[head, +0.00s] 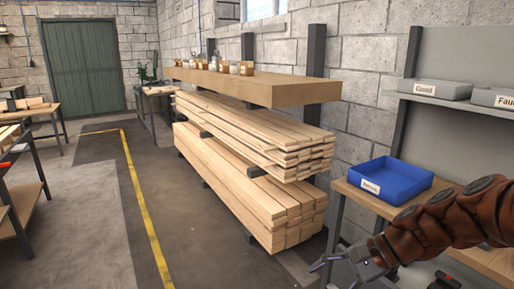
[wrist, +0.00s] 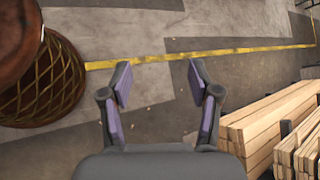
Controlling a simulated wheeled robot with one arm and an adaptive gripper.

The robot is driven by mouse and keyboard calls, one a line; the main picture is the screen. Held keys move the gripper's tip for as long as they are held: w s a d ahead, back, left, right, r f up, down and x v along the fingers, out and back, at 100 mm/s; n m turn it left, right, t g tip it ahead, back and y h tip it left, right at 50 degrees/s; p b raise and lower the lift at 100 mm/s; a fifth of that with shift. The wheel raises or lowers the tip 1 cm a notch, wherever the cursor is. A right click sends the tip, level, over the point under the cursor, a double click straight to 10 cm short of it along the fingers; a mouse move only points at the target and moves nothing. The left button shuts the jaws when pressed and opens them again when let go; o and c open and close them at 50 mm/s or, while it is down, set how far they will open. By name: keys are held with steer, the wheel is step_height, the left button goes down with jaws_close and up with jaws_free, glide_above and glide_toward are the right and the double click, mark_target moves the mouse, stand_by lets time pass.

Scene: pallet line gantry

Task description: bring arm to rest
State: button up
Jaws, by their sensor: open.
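My arm comes in from the right edge of the head view, in a brown ribbed sleeve. My gripper (head: 322,264) hangs at its end, low in front of the workbench and to the right of the lumber stacks. In the wrist view my gripper (wrist: 158,82) has its two fingers spread wide apart. Nothing is between them, only the floor below. The gripper is open and empty and touches nothing that I can see.
A blue bin (head: 390,181) stands on the workbench (head: 352,190) by my arm. Grey trays labelled "Good" (head: 435,89) and "Fau..." (head: 494,98) sit on a shelf. Lumber stacks (head: 250,185) fill the rack. The floor (head: 90,215) at left, with a yellow line (head: 147,215), is clear.

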steer(key=s+a+r+n+g+h+p, duration=0.1)
steer(key=s+r+n+h+p, duration=0.15)
steer(key=s, duration=0.45)
steer(key=s+a+r+n+g+h+p, duration=0.1)
steer(key=s+r+n+g+h+p, duration=0.1)
steer(key=s+n+h+p, duration=0.3)
steer(key=s+d+r+n+h+p, duration=0.2)
steer(key=s+d+r+n+p, duration=0.1)
steer(key=s, duration=0.7)
steer(key=d+n+p, duration=0.1)
steer(key=d+p, duration=0.1)
steer(key=d, duration=0.1)
steer(key=shift+s+r+t, duration=0.15)
steer(key=shift+s+t, duration=0.05)
steer(key=shift+t, duration=0.1)
steer(key=shift+h, duration=0.25)
